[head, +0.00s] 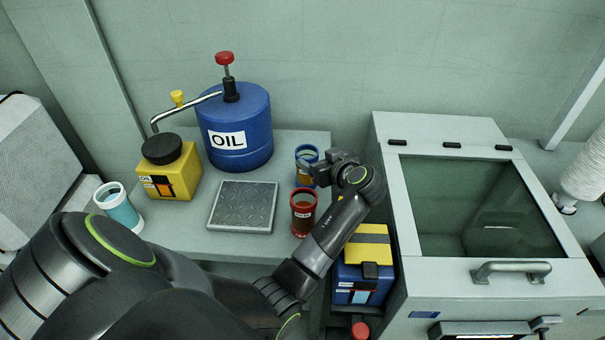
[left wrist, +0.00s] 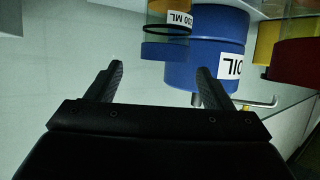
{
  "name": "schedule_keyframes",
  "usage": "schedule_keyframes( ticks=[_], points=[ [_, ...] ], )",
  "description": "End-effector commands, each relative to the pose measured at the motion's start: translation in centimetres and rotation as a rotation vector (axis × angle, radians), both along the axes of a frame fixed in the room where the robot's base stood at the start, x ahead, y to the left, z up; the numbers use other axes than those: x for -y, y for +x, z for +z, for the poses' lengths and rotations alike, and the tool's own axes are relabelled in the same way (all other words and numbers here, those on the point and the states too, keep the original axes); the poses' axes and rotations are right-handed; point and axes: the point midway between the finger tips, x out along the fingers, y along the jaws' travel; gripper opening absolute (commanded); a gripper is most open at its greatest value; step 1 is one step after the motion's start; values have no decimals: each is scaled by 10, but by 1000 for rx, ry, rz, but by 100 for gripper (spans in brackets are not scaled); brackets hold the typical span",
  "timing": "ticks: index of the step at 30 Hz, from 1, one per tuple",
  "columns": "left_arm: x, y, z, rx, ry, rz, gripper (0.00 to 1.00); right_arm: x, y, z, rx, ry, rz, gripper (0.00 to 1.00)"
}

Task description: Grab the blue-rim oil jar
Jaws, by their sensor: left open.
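The blue-rim oil jar (head: 307,152) stands at the right of the counter, beside the blue oil drum. It holds amber-brown liquid, and my left gripper partly hides it in the head view. My left gripper (head: 314,168) is open and empty, close to the jar on its right side. In the left wrist view, which is upside down, the jar (left wrist: 166,40) shows ahead of the open fingers (left wrist: 155,75), roughly in line with the gap. The jar seems to lie just beyond the fingertips. My right gripper is not in view.
A red-rim jar (head: 303,215) stands in front, close to my left forearm. The blue oil drum (head: 237,130), a yellow can (head: 182,180), a metal plate (head: 243,205) and a white-rim cup (head: 119,208) share the counter. A windowed cabinet (head: 390,205) stands right.

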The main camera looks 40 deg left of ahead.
Motion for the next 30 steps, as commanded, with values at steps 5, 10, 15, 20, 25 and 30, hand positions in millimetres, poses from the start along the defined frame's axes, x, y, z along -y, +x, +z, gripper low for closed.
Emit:
schedule_keyframes(
  ticks=[5, 10, 15, 20, 25, 30],
  points=[
    [-10, 5, -8, -1, 3, 0, 74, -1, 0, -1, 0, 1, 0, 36],
    [-25, 11, -14, -1, 2, 0, 74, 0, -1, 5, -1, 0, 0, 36],
    [-47, 17, -26, -4, 3, 2, 74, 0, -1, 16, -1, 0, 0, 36],
    [-59, 25, -35, -3, 2, 0, 74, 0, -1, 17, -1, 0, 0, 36],
    [-63, 27, -37, 0, 0, -1, 74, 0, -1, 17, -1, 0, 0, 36],
    [-62, 27, -37, 0, 0, -1, 70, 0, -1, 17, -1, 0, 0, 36]
  ],
)
